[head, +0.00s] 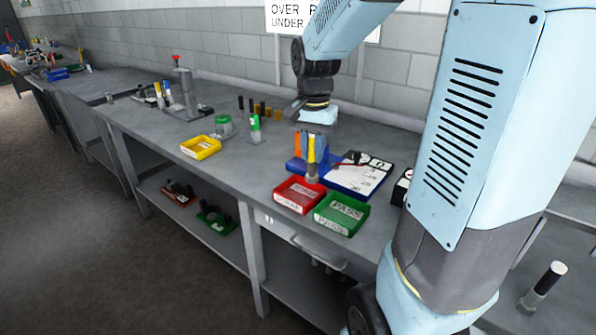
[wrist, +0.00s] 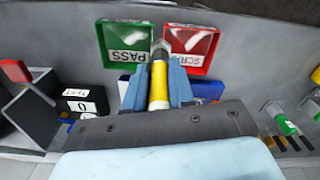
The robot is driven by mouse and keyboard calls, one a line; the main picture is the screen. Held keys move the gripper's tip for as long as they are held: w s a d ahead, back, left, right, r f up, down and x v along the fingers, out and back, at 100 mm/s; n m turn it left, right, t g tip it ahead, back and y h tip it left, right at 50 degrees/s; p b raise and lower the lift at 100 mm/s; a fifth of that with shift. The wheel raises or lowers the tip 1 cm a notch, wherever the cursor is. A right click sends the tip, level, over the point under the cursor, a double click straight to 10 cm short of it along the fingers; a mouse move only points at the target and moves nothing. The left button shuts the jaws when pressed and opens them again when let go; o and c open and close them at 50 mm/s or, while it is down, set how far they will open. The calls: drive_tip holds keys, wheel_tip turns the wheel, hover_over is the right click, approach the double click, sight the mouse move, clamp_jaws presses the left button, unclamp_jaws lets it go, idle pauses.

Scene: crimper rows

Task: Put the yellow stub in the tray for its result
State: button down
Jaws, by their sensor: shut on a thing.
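My gripper (head: 314,157) is shut on the yellow stub (head: 311,152), which hangs upright with its grey end down. In the wrist view the stub (wrist: 158,88) is between my blue fingers (wrist: 160,78), its grey end pointing toward the gap between the trays. The red tray (head: 284,199), labelled SCRAP, stands at the bench front; the stub's lower end overlaps its back edge in the head view. The green tray (head: 320,222), labelled PASS, stands to its right. The wrist view shows the green tray (wrist: 103,62) and the red tray (wrist: 207,68), both without visible contents.
A white sheet on a blue-edged board (head: 352,182) and a blue holder (head: 294,165) lie behind the trays. A wall sign (head: 285,18) is partly hidden by my arm.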

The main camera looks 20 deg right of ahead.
drive_tip(key=shift+w+a+f, duration=0.1)
drive_tip(key=shift+w+f, duration=1.2)
drive_tip(key=shift+f, duration=0.45)
drive_tip(key=shift+w+a+f, duration=0.1)
drive_tip(key=shift+w+f, duration=1.2)
drive_tip(key=shift+f, duration=0.4)
drive_tip(key=shift+w+f, duration=1.3)
drive_tip(key=shift+f, duration=0.45)
drive_tip(key=c, duration=1)
unclamp_jaws()
drive_tip(key=shift+f, duration=0.1)
drive_tip(key=shift+o, duration=0.2)
